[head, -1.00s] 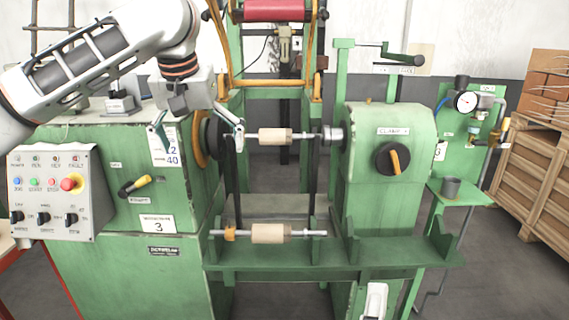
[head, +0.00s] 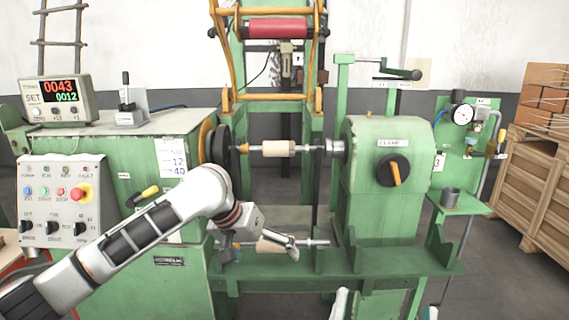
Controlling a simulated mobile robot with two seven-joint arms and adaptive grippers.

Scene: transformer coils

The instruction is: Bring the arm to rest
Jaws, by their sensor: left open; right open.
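My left gripper (head: 262,248) is open, low in front of the green winding machine. Its fingers point down and to the right, in front of the lower spool (head: 268,246) on the front rack, and hide part of it. I cannot tell whether they touch it. The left arm comes in from the lower left, across the front of the machine. My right gripper (head: 385,311) shows only as pale fingertips at the bottom edge, spread apart; the rest is out of view.
An upper spool (head: 279,148) sits on the shaft between the faceplate and the tailstock (head: 385,150). The control box (head: 62,197) with its red button stands at the left, close to my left arm. A wooden crate (head: 545,190) stands at the right. Grey floor is open at the lower right.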

